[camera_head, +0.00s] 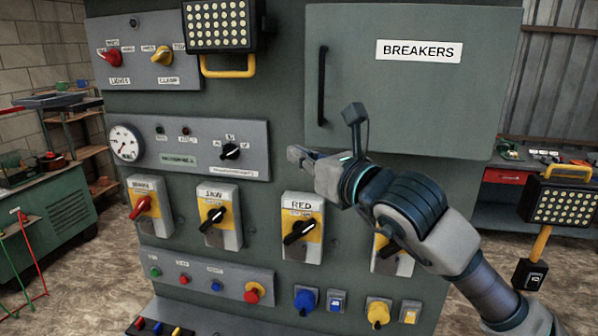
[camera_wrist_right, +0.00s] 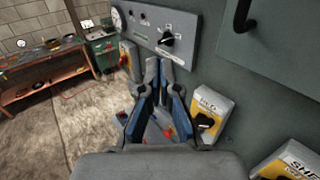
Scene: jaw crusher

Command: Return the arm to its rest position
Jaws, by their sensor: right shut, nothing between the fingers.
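My right arm (camera_head: 420,215) comes in from the lower right in the head view. Its gripper (camera_head: 296,155) is raised in front of the grey-green control cabinet (camera_head: 285,105), just below the left edge of the breakers door (camera_head: 420,85). The gripper is shut and empty. In the right wrist view its fingers (camera_wrist_right: 163,62) come together at the tips, between the selector panel (camera_wrist_right: 170,30) and a yellow switch box (camera_wrist_right: 208,110). The arm covers part of the rightmost switch box (camera_head: 392,262). My left gripper is not in view.
The door handle (camera_head: 322,88) sticks out above the gripper. A lamp with a yellow handle (camera_head: 228,68) juts out at upper left. The switch labelled RED (camera_head: 302,228) and several knobs are below. A second lamp (camera_head: 562,203) stands at right. Shelves (camera_head: 82,140) are at left.

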